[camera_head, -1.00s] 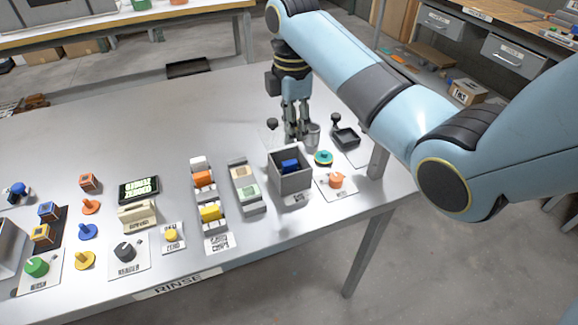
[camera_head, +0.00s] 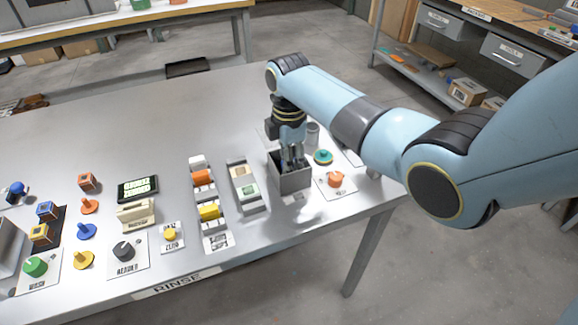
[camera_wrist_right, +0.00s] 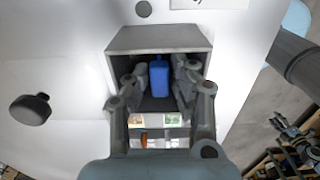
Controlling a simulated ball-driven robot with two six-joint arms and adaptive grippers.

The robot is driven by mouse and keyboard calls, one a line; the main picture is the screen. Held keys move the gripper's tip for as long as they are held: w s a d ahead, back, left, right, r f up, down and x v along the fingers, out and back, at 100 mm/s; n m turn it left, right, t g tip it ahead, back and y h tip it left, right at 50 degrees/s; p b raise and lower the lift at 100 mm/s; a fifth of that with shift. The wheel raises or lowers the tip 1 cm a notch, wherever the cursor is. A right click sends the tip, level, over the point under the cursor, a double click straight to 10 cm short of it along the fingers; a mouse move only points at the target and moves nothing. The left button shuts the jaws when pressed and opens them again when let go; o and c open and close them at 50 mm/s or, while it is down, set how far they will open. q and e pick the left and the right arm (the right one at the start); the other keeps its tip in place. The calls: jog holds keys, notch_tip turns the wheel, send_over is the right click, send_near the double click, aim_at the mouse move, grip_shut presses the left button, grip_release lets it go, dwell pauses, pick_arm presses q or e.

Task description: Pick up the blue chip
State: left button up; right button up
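The blue chip (camera_wrist_right: 159,76) lies inside a grey open-topped bin (camera_head: 293,183); the bin also fills the middle of the right wrist view (camera_wrist_right: 125,40). My right gripper (camera_head: 292,160) reaches down into the bin from above. In the right wrist view its fingers (camera_wrist_right: 159,88) are spread, one on each side of the chip, with narrow gaps to it. In the head view the gripper hides the chip. My left gripper is not in view.
Left of the bin stand a tray with pale green chips (camera_head: 244,188) and a rack with orange and yellow chips (camera_head: 208,213). Right of it are a teal knob (camera_head: 323,157) and an orange knob (camera_head: 335,180). The table's back left is clear.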

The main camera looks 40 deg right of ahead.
grip_shut()
